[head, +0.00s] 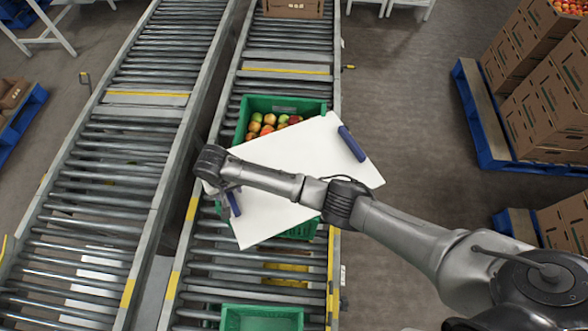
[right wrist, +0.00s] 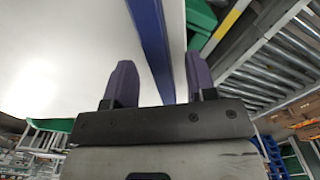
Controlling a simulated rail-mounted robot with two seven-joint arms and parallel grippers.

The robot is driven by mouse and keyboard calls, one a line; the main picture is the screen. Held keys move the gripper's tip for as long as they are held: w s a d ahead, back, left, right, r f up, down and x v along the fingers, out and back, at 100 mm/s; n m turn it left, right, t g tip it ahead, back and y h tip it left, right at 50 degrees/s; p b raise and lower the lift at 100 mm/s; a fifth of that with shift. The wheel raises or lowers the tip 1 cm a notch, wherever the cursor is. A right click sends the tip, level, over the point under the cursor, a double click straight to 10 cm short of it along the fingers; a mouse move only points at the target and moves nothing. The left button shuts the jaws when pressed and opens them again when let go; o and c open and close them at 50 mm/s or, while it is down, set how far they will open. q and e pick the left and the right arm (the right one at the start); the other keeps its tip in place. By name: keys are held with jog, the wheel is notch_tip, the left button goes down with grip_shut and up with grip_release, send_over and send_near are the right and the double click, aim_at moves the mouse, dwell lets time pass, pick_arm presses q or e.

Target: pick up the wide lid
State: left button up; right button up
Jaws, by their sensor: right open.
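The wide lid (head: 290,160) is a white flat panel with a blue grip bar near each of two opposite ends. My right gripper (head: 229,203) is at the lid's left end, by the left bar, partly hidden under my wrist. In the right wrist view, my right gripper (right wrist: 160,82) is open, with a finger on each side of the blue bar (right wrist: 153,45). The white lid face (right wrist: 60,60) fills the left. My left gripper is not in view.
An empty green crate (head: 262,318) stands nearer on the right conveyor (head: 215,260). Another roller conveyor (head: 110,165) runs alongside on the left, without crates. Stacked cardboard boxes (head: 550,120) stand on blue pallets at the right, with grey floor between.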

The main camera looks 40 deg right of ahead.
grip_shut()
dwell(0.4)
